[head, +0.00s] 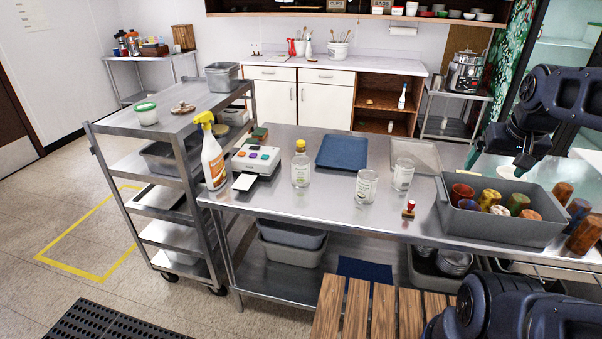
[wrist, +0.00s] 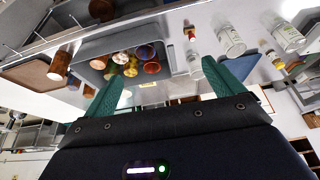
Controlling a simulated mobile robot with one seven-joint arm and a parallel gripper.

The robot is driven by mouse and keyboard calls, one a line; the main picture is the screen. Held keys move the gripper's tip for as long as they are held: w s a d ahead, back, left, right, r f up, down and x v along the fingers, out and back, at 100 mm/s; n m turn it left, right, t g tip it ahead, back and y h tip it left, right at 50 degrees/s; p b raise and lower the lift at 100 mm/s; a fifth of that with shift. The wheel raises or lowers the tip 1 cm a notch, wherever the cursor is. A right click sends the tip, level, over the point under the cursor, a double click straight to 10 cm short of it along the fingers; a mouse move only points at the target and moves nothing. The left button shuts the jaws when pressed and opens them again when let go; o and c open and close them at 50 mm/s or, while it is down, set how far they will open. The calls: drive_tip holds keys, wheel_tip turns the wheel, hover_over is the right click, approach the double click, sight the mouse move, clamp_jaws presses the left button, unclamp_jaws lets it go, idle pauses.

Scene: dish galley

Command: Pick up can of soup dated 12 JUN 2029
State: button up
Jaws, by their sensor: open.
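Several cans lie or stand in a grey bin (head: 500,228) at the right end of the steel table, among them a red one (head: 462,192), a yellow one (head: 491,198) and a green one (head: 518,204). More cans are just right of the bin, including a brown one (head: 583,236). No date is legible, so I cannot tell which is 12 JUN 2029. My gripper (head: 500,160) is open and empty, above the back of the bin. In the wrist view the bin (wrist: 155,88) and its cans (wrist: 122,62) show beyond the open fingers (wrist: 163,70).
A red-handled stamp (head: 408,209), two clear jars (head: 366,186), a yellow-capped bottle (head: 300,170) and a label device (head: 257,159) stand left of the bin. A blue tray (head: 342,151) and a grey tray (head: 417,155) lie behind. The table's front-middle is mostly clear.

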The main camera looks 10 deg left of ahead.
drive_tip(key=w+a+m+g+y, duration=0.1)
drive_tip(key=w+a+m+g, duration=0.4)
drive_tip(key=w+a, duration=1.7)
drive_tip(key=m+h, duration=0.1)
drive_tip(key=m, duration=0.7)
approach(301, 168)
drive_tip(key=w, duration=0.1)
drive_tip(key=w+a+f, duration=0.1)
drive_tip(key=w, duration=0.1)
drive_tip(key=shift+f, duration=0.25)
drive_tip(key=shift+a+f, duration=0.2)
drive_tip(key=shift+f, duration=0.25)
drive_tip(key=shift+w+d+f, duration=0.1)
drive_tip(key=shift+f, duration=2.45)
drive_tip(key=shift+w+d+f, duration=0.1)
drive_tip(key=shift+f, duration=2.5)
drive_tip(key=c, duration=1.4)
drive_tip(key=shift+r, duration=0.1)
